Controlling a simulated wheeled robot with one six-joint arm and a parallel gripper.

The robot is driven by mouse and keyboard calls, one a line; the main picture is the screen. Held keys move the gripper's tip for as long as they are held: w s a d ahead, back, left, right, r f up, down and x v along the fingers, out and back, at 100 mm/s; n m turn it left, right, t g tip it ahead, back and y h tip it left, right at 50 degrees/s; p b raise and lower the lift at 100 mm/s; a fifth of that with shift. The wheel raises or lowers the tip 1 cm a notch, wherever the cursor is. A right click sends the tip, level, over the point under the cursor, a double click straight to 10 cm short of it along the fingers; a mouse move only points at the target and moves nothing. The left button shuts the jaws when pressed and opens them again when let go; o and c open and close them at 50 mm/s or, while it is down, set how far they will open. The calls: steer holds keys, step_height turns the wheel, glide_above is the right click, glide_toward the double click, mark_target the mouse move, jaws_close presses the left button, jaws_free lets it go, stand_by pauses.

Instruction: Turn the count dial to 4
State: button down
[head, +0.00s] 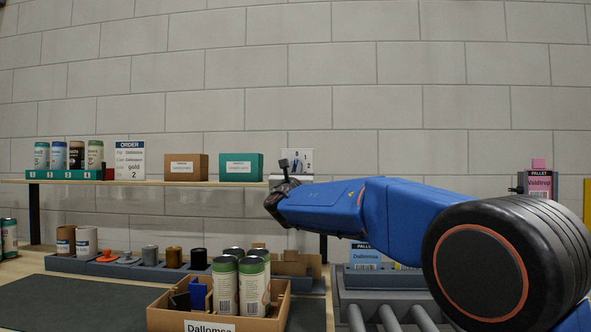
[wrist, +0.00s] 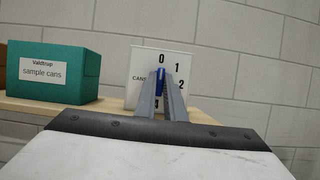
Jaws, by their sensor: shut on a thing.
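The white count dial panel (wrist: 140,66) stands on the shelf, with 0, 1 and 2 readable and "CANS" partly visible on its left. Its blue knob (wrist: 160,77) shows between my fingers, looking roughly upright under the 0. My gripper (wrist: 162,80) is shut on the knob.
A teal sample box (wrist: 78,73) stands left of the panel; a brown box (head: 187,167) is beyond it. An order card (head: 130,160) and a rack of cans (head: 68,174) are further left. Below are a cardboard crate (head: 165,318) of cans and a roller conveyor (head: 385,300).

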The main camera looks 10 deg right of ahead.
steer(key=shift+m+h, duration=0.3)
steer(key=shift+m, duration=0.2)
steer(key=m+g+y, duration=0.1)
steer(key=m+g, duration=0.2)
steer(key=m, duration=0.8)
steer(key=m+g+y, duration=0.1)
steer(key=m+g, duration=0.2)
steer(key=m, duration=0.9)
steer(key=r+m+g+y, duration=0.1)
steer(key=m+g, duration=0.1)
steer(key=m, duration=0.9)
steer(key=shift+m+g, duration=0.3)
steer(key=shift+g, duration=0.1)
steer(key=c, duration=1.9)
jaws_free()
steer(key=shift+o, duration=0.3)
